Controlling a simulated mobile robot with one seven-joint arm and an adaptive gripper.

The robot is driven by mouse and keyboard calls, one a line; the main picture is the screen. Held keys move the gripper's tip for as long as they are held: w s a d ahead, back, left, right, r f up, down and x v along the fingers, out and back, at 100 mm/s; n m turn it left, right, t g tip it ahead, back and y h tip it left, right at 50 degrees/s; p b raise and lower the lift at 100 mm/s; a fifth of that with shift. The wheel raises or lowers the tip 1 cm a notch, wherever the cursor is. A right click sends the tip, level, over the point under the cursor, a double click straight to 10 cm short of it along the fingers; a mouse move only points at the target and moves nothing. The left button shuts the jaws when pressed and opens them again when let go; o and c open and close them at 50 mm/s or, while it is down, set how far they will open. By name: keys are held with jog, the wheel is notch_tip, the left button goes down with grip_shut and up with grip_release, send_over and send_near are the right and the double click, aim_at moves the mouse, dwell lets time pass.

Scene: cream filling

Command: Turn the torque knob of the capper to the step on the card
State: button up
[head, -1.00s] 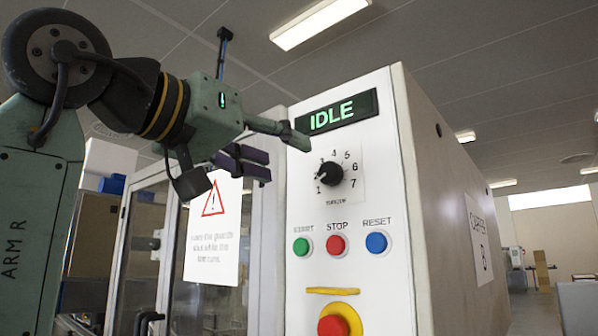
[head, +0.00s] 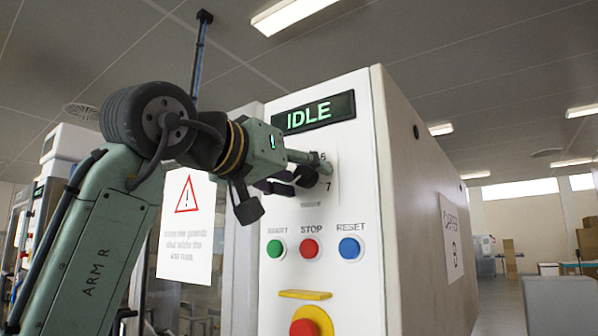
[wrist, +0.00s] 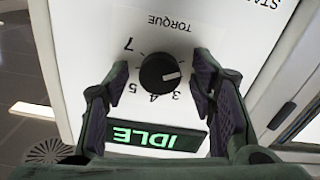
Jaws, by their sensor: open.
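The black torque knob (wrist: 158,73) is on the capper's white panel, below the lit IDLE display (head: 314,113). The wrist view shows the panel upside down. The knob's white mark points right there, with 3, 4, 5 and 7 readable around it. My fingers hide the other numbers, including those on the mark's side. My gripper (wrist: 160,66) is open, one finger on each side of the knob with a gap at both sides. In the head view my gripper (head: 315,171) covers most of the dial. I see no card showing a step.
Green START (head: 276,249), red STOP (head: 310,249) and blue RESET (head: 350,248) buttons sit below the dial. A red emergency button (head: 306,326) with a yellow surround is lower down. A warning sign (head: 187,228) hangs at the left.

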jog(key=shift+c, duration=0.2)
jog(key=c, duration=1.1)
jog(key=shift+m, duration=1.5)
jog(key=m, duration=0.4)
jog(key=shift+m, duration=0.3)
jog(key=m, duration=0.4)
jog(key=shift+m, duration=2)
